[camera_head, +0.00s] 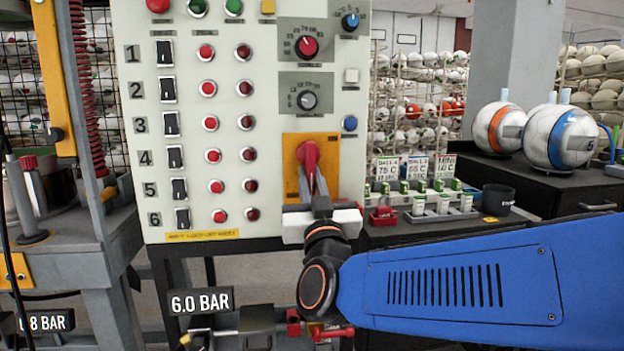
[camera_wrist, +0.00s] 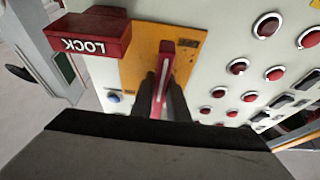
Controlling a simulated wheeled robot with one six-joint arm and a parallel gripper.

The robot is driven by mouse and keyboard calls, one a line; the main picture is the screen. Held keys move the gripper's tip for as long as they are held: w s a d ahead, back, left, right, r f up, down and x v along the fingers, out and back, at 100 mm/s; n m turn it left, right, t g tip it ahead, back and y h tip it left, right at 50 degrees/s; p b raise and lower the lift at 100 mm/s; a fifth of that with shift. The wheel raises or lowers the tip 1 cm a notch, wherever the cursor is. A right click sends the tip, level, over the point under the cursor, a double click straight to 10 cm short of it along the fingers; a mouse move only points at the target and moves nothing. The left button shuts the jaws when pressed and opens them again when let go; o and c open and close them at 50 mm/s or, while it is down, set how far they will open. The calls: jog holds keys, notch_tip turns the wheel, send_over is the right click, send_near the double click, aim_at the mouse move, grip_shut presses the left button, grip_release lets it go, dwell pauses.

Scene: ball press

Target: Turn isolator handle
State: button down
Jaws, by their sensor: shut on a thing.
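The red isolator handle (camera_head: 308,156) sits on a yellow plate (camera_head: 292,147) at the lower right of the pale control panel. It points down, leaning slightly right at its lower end. My gripper (camera_head: 315,195) comes from below and is shut on the lower part of the handle. In the wrist view, the dark fingers (camera_wrist: 163,90) stand on both sides of the red handle (camera_wrist: 163,66), and its lower end is hidden between them. The yellow plate also shows there (camera_wrist: 140,50).
A red block marked LOCK (camera_wrist: 95,35) stands at upper left in the wrist view, near the plate. A bench with balls (camera_head: 558,137) stands to the right.

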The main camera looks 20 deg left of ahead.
dwell(0.4)
jog(key=c, duration=1.7)
grip_release()
jog(key=shift+s, duration=0.1)
jog(key=v, duration=1.7)
jog(key=shift+s+d, duration=0.1)
jog(key=shift+d, duration=0.05)
